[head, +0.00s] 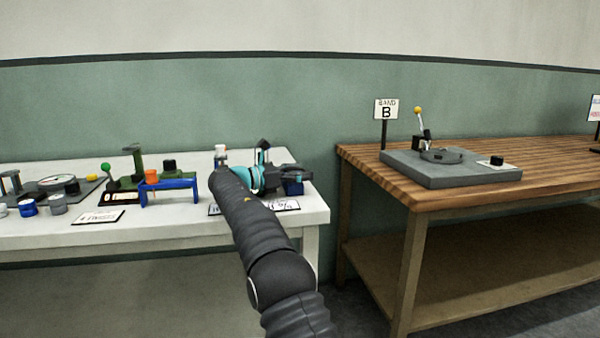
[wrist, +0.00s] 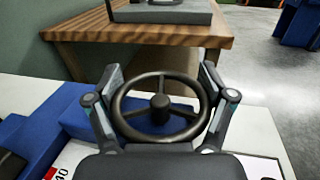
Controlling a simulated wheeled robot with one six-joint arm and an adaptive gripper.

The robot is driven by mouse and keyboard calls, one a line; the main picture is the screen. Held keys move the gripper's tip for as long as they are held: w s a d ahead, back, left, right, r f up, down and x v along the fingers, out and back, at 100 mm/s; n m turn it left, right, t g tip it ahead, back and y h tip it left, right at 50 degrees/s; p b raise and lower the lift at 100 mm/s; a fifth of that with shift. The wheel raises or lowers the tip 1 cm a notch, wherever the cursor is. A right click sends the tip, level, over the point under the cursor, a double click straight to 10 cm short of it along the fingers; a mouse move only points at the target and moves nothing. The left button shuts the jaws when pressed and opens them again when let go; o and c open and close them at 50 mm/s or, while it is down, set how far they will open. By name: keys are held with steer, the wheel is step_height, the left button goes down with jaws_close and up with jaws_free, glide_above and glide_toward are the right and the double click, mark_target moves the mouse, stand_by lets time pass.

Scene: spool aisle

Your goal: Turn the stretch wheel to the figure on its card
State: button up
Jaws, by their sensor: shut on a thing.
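The stretch wheel (wrist: 160,101) is a black three-spoked hand wheel with a round hub, in the middle of the wrist view. My gripper (wrist: 160,88) has one finger on each side of its rim and is shut on it. The wheel sits by a blue body (wrist: 85,112). In the head view my gripper (head: 284,179) is at the right end of the white table, over a dark blue device (head: 293,188); the wheel cannot be made out there. A card (head: 283,205) in front is partly hidden by my arm, and its figure is not readable.
The white table (head: 318,212) also holds a blue stand (head: 168,184), a green device (head: 131,167), small cups and another card (head: 98,217) to the left.

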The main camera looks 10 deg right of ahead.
steer(key=shift+a, duration=0.1)
stand_by(0.4)
steer(key=o, duration=1)
steer(key=shift+a, duration=0.15)
steer(key=shift+d, duration=0.25)
steer(key=shift+a, duration=0.1)
